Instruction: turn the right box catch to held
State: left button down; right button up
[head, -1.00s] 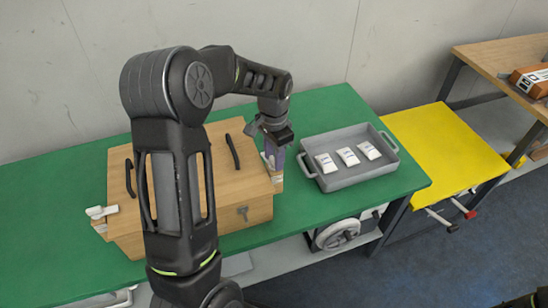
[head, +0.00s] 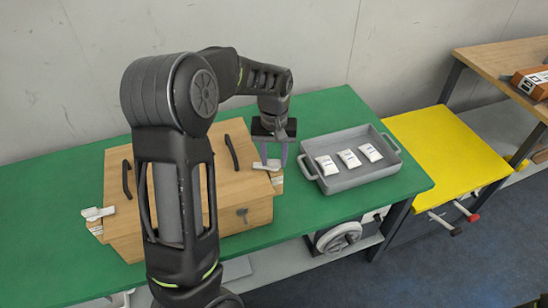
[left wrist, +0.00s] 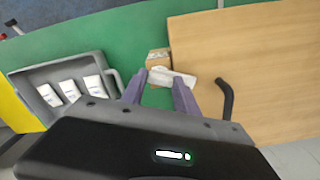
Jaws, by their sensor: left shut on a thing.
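The wooden box (head: 245,187) stands on the green table with its lid down. Its right catch has a white lever (head: 265,165) at the box's right end; it also shows in the left wrist view (left wrist: 173,78). My left gripper (head: 270,163) reaches down over this end, its two purple fingers on either side of the lever and shut on it. In the left wrist view the fingers (left wrist: 160,77) stand apart with the lever between them. The lever lies across the block at the box's edge. The left catch (head: 98,213) shows its white lever at the left end. My right gripper is out of view.
A grey tray (head: 363,178) with three white packets stands close to the right of the gripper. Dark handles (head: 232,153) rise from the lid. A yellow surface (head: 440,150) lies further right. Green table (head: 320,112) is free behind the tray.

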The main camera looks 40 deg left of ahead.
aim_at(274, 160)
pick_arm(q)
jog(key=n, duration=0.4)
jog(key=shift+n, duration=0.3)
dwell(0.4)
jog(key=c, duration=0.9)
grip_release()
jog(key=shift+r, duration=0.1)
notch_tip(274, 160, up, 8)
jog(key=shift+f+b, duration=0.15)
jog(key=shift+b, duration=0.25)
